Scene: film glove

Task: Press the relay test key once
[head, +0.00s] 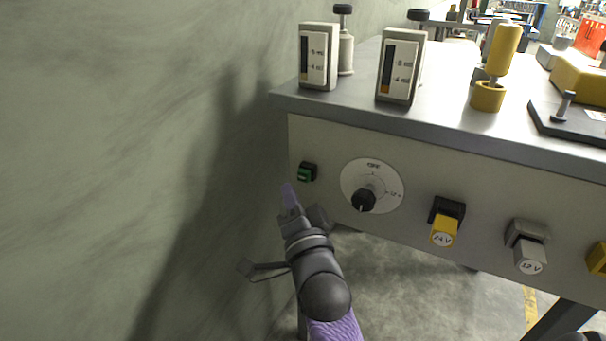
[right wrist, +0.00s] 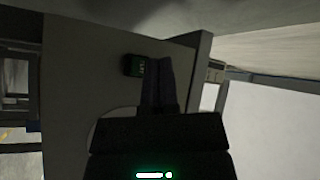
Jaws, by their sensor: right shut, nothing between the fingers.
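A small green key (head: 307,172) in a dark frame sits on the bench's front panel, at its left end beside the white dial. It also shows in the right wrist view (right wrist: 133,65), just left of my fingertips. My right gripper (head: 289,190) is shut and empty, its fingertips a little below and left of the green key in the head view. I cannot tell whether the fingertips touch the panel. The lettering on the key is too small to read.
A round dial (head: 388,186) with a black knob is right of the green key. A yellow 24 V switch (head: 443,229) and a grey 12 V switch (head: 527,247) follow. Two gauges (head: 318,58) (head: 399,67) stand on the bench top (head: 445,110). A wall (head: 130,150) is close on the left.

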